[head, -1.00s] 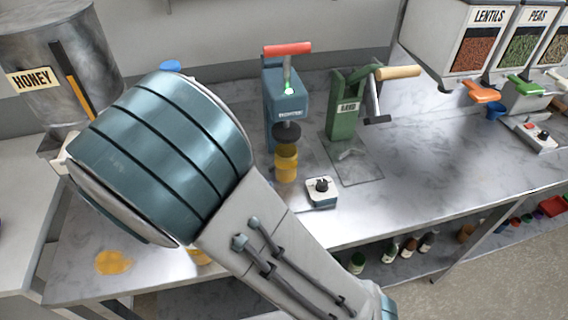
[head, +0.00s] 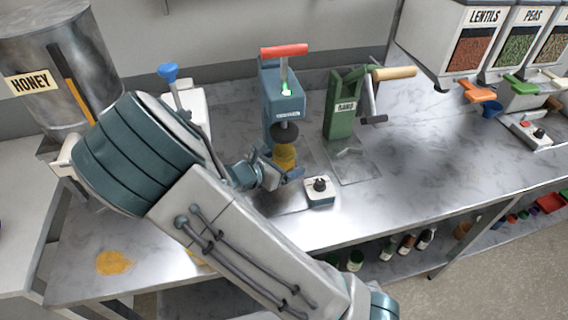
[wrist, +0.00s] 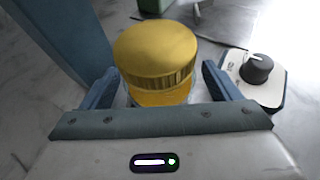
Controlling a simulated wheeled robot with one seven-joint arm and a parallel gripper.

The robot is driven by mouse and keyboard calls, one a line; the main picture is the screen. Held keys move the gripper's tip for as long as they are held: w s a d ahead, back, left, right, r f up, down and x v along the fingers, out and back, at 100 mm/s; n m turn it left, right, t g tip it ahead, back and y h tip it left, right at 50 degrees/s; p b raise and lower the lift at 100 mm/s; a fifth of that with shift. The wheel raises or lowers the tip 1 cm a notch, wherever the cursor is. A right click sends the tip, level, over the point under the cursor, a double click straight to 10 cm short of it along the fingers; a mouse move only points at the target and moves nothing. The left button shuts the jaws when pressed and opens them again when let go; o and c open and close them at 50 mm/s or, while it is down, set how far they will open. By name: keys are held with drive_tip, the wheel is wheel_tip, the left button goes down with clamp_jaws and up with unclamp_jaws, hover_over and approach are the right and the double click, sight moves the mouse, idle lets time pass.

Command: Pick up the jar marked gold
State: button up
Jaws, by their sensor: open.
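A jar with a gold-yellow lid (wrist: 156,58) stands upright under the plunger of the blue press in the head view (head: 285,156). No marking on the jar can be read. My gripper (wrist: 160,88) is open, with one blue finger on each side of the jar in the wrist view.
The blue press (head: 284,95) with a red handle stands directly behind the jar. A control box with a black knob (head: 320,191) sits close to its right. A green cranked machine (head: 345,105) stands farther right. A honey tank (head: 60,60) is at left, with a yellow spill (head: 113,263) on the counter.

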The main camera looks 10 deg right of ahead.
drive_tip(key=shift+w+d+f, duration=0.1)
drive_tip(key=shift+d, duration=0.1)
drive_tip(key=c, duration=1.3)
drive_tip(key=shift+c, duration=0.6)
drive_tip(key=shift+a, duration=0.1)
